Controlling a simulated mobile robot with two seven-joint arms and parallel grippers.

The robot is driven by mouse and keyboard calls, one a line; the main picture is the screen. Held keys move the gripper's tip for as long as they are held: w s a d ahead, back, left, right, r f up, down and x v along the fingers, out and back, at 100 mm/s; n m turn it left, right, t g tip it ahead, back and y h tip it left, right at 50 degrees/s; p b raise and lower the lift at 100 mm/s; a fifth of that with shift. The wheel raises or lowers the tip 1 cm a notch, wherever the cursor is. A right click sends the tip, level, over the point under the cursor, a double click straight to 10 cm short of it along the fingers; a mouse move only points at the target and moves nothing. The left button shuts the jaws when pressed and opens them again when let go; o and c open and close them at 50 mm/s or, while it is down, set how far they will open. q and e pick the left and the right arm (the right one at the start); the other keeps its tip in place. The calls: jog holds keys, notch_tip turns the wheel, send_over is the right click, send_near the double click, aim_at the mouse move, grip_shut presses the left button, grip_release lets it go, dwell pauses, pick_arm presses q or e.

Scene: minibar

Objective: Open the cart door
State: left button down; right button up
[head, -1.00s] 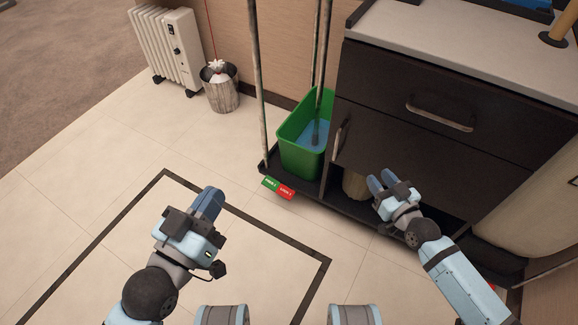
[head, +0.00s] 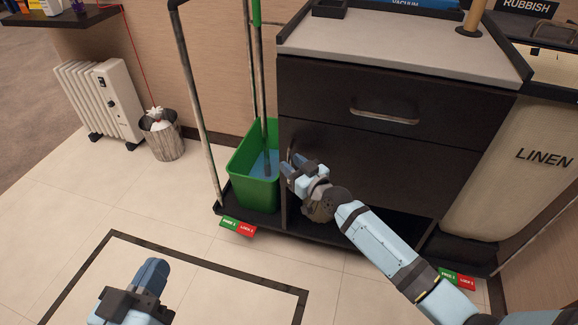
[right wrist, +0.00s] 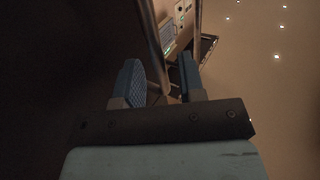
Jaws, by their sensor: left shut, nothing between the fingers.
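The cart door (head: 385,172) is a dark panel below the drawer. It looks closed, with an upright metal handle (head: 291,145) near its left edge. My right gripper (head: 292,165) is at this handle, partly covering it. In the right wrist view the fingers (right wrist: 160,80) are apart. A metal bar (right wrist: 151,35), which looks like the door handle, runs between them; I cannot tell whether either finger touches it. My left gripper (head: 152,272) is shut and empty over the floor at lower left, away from the cart.
A green bucket (head: 252,180) with mop poles stands on the cart base left of the door. A drawer with a handle (head: 384,116) is above. The linen bag (head: 520,170) hangs at right. A bin (head: 162,138) and radiator (head: 98,100) stand at the wall. Floor in front is clear.

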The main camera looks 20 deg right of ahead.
jog(key=shift+x, duration=0.75)
grip_shut()
jog(key=shift+s, duration=0.1)
